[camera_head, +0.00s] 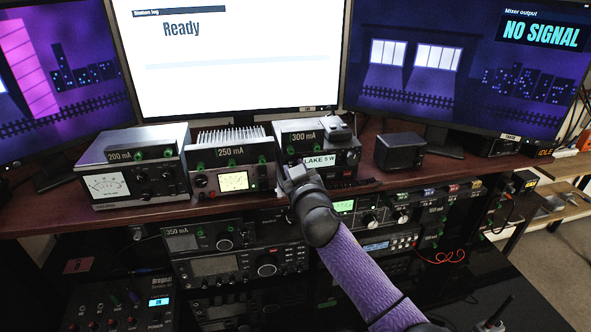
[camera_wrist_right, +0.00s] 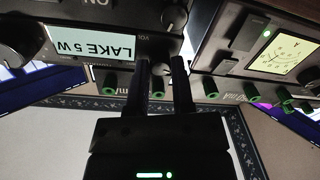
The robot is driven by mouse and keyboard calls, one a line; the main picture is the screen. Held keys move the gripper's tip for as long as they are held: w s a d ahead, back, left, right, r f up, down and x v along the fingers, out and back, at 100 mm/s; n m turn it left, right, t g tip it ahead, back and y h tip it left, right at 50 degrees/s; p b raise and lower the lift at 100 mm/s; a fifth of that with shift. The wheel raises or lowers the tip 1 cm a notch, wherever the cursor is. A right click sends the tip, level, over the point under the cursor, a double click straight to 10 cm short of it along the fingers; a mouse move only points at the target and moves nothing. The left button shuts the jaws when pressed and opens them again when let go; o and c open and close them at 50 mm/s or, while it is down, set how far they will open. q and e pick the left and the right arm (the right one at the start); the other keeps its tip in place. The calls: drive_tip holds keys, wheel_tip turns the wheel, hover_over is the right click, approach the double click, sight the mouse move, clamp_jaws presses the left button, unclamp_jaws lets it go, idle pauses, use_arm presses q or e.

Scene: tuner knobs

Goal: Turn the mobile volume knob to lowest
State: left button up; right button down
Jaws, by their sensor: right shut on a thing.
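In the right wrist view, which shows the radio upside down, the two dark fingers of my right gripper (camera_wrist_right: 163,62) stand on either side of the small dark volume knob (camera_wrist_right: 160,69), beside the label screen (camera_wrist_right: 96,46). They are shut on it. The knob's pointer cannot be made out. My left gripper is not in view.
A radio with a lit yellow meter (camera_head: 233,181) stands close to the left of my right gripper. A larger meter unit (camera_head: 135,183) stands farther left, and a black speaker box (camera_head: 400,151) to the right. More radios (camera_head: 240,265) fill the rack below.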

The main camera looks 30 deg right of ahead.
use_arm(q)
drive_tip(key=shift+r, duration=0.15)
use_arm(e)
drive_tip(key=shift+n+p, duration=0.5)
drive_tip(key=shift+n, duration=0.6)
drive_tip(key=shift+r+n+p, duration=0.1)
drive_tip(key=shift+n+p, duration=0.25)
drive_tip(key=shift+n, duration=0.45)
drive_tip(key=n+p, duration=0.1)
drive_tip(key=n, duration=0.1)
drive_tip(key=shift+n, duration=0.4)
drive_tip(key=shift+n+p, duration=0.3)
drive_tip(key=shift+n, duration=1.9)
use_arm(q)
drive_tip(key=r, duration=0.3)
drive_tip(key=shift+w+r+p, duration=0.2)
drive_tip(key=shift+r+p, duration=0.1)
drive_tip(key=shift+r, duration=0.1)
use_arm(e)
drive_tip(key=shift+n, duration=0.3)
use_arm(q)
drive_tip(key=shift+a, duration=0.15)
use_arm(e)
drive_tip(key=shift+g, duration=0.3)
